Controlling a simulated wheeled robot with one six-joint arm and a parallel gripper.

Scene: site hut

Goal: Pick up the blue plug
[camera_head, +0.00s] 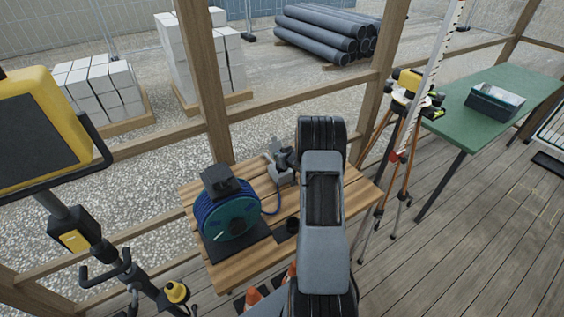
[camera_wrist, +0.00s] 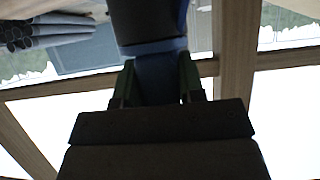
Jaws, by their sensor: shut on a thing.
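In the wrist view my gripper (camera_wrist: 157,66) has its two green fingers closed on the sides of a blue plug (camera_wrist: 155,80). The plug has a brighter blue rim and a wide dark part beyond the fingertips, running off the top edge. Whether that dark part belongs to the plug or to something it touches I cannot tell. In the head view my grey and black arm covers the middle, and the plug cannot be made out clearly there. A blue cable (camera_head: 276,207) runs from the cable reel (camera_head: 232,218) up towards a small grey object (camera_head: 281,171) beside my arm.
The reel stands on a slatted wooden table (camera_head: 223,276). A wooden post (camera_head: 205,85) and rails stand behind it. A tripod with a yellow instrument (camera_head: 411,80) and a green table (camera_head: 465,122) are at the right. Orange cones (camera_head: 254,297) stand below the table.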

